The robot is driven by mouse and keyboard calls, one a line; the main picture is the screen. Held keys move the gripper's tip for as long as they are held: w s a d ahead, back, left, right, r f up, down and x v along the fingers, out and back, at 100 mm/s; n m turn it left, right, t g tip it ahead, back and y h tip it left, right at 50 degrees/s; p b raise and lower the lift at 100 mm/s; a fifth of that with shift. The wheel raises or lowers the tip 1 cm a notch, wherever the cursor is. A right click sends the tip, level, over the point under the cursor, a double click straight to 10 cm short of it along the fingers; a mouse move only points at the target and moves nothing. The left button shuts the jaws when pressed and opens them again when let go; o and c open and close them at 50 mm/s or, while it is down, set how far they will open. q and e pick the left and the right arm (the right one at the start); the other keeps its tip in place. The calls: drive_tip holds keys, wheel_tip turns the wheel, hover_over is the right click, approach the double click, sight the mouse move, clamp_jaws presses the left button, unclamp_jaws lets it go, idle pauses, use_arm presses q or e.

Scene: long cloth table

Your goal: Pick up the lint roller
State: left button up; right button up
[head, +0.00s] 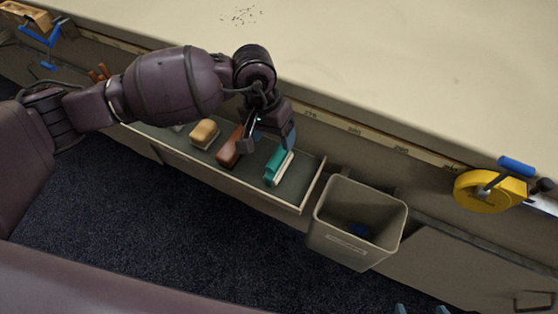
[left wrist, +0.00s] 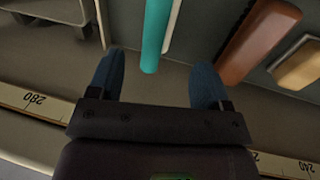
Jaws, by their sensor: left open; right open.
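A teal, long object with a white strip along one side (head: 275,167) lies in the open drawer. It could be the lint roller, but I cannot tell for certain. In the left wrist view this teal object (left wrist: 155,35) lies ahead of the fingertips, between their lines. My left gripper (head: 270,140) is open and empty above the drawer, close to the teal object; its open fingers also show in the left wrist view (left wrist: 158,68). My right gripper (head: 420,309) shows only its blue fingertips at the bottom edge, apart and empty.
A brown brush-like block (head: 229,152) and a tan one (head: 205,133) lie left of the teal object in the drawer (head: 225,171). A grey bin (head: 350,245) stands right of the drawer. A yellow tape measure (head: 480,193) sits at the table edge. The cloth tabletop (head: 390,70) is mostly clear.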

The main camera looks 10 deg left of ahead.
sight(279, 152)
use_arm(q)
drive_tip(key=shift+d+f, duration=0.1)
drive_tip(key=shift+f, duration=0.75)
drive_tip(key=shift+d+f, duration=0.15)
drive_tip(key=shift+f, duration=0.35)
drive_tip(key=f, duration=0.1)
drive_tip(key=d+f+b, duration=0.1)
drive_tip(key=f, duration=0.1)
drive_tip(key=shift+f, duration=0.75)
use_arm(e)
drive_tip(key=shift+w+a+f, duration=0.1)
drive_tip(key=shift+w+f, duration=0.2)
drive_tip(key=shift+w, duration=0.1)
use_arm(q)
drive_tip(key=c, duration=1.1)
wheel_tip(279, 152, up, 19)
drive_tip(key=p, duration=0.3)
drive_tip(key=shift+f, duration=0.15)
drive_tip(key=shift+r, duration=0.75)
use_arm(e)
drive_tip(key=shift+w+r, duration=0.1)
drive_tip(key=shift+r, duration=1.3)
